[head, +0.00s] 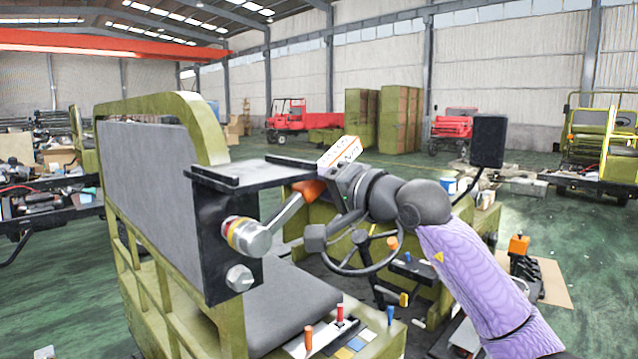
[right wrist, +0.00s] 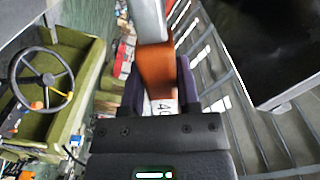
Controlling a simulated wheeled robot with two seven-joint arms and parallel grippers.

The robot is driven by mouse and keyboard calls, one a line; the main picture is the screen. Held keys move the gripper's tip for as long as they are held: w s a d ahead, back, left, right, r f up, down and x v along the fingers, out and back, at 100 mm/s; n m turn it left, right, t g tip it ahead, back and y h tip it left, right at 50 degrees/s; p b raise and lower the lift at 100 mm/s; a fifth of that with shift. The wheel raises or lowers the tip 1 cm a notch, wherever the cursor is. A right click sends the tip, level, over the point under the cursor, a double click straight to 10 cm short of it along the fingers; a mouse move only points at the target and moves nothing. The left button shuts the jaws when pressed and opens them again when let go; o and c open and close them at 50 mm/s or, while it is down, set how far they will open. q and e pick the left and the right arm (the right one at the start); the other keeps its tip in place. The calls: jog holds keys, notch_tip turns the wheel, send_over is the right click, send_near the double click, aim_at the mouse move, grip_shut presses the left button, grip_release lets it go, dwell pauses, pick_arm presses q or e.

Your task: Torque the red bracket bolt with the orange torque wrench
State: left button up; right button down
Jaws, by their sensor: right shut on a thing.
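A black bracket (head: 212,205) stands at the left of the seat. A red and yellow ring (head: 231,231) shows on its face, apparently at the red bolt, mostly covered by the wrench's silver head (head: 256,239). I cannot tell how fully the head sits on the bolt. A plain silver hex bolt (head: 239,279) is below it. My right gripper (head: 326,188) is shut on the torque wrench's orange handle (head: 309,189); its white labelled end (head: 343,151) sticks up beyond. In the right wrist view the orange handle (right wrist: 156,72) lies between the fingers (right wrist: 159,85). My left gripper is not in view.
A steering wheel (head: 362,253) is beneath my right arm. A grey seat (head: 285,300) and a panel with coloured levers (head: 340,325) lie below the wrench. A grey backrest (head: 150,195) is at the left. A black mirror (head: 488,142) stands at the right.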

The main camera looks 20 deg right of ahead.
jog(key=shift+p+x, duration=0.4)
jog(key=shift+x, duration=0.55)
dwell(1.6)
dwell(0.4)
jog(key=shift+w+d+f+m+b, duration=0.1)
jog(key=shift+d+f+m+b, duration=0.2)
jog(key=shift+f+m+b, duration=0.35)
jog(key=shift+w+d+f+m+b, duration=0.1)
jog(key=shift+d+f+m+b, duration=0.2)
jog(key=shift+f+m+b, duration=0.3)
jog(key=shift+f, duration=0.1)
